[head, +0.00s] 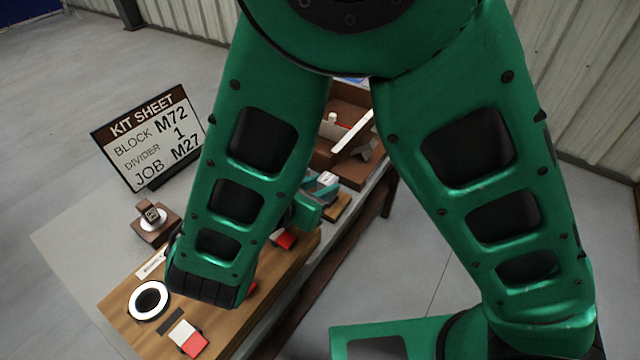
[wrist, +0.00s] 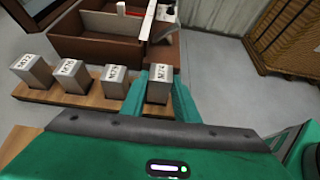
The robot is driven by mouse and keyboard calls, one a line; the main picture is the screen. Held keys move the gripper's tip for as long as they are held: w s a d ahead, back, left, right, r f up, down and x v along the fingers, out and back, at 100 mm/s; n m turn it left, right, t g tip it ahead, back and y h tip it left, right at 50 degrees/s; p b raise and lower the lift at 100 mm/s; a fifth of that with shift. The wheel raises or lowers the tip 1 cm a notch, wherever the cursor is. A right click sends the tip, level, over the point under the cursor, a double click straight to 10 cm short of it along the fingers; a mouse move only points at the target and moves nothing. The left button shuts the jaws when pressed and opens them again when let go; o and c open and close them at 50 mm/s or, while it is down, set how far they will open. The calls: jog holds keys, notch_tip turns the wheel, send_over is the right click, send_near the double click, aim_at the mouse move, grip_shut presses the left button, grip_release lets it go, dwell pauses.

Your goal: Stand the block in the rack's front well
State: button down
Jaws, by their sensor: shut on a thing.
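My gripper (wrist: 158,92) is shut on a grey block (wrist: 157,85) with a dark-lettered white top, too small to read surely. The held block is upright at the right end of a row on a wooden strip (wrist: 85,101); I cannot tell whether it touches the strip. Several similar blocks (wrist: 71,77) stand to its left. A brown, walled rack (wrist: 95,50) with open wells lies just beyond the row. It shows partly behind my arm in the head view (head: 345,97). A pale slanted bar (wrist: 148,20) and a small white piece (wrist: 121,8) are at the rack.
The kit sheet (head: 150,135) reads block M72, divider 1, job M27. A watch on a brown stand (head: 153,222), a white ring (head: 149,300) and a red-and-white piece (head: 188,339) are on the near bench. A wooden slatted crate (wrist: 288,45) stands at right. Grey floor between is clear.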

jog(key=shift+f, duration=0.65)
dwell(0.5)
jog(key=c, duration=0.9)
grip_release()
notch_tip(320, 180, up, 9)
dwell(0.7)
dwell(0.4)
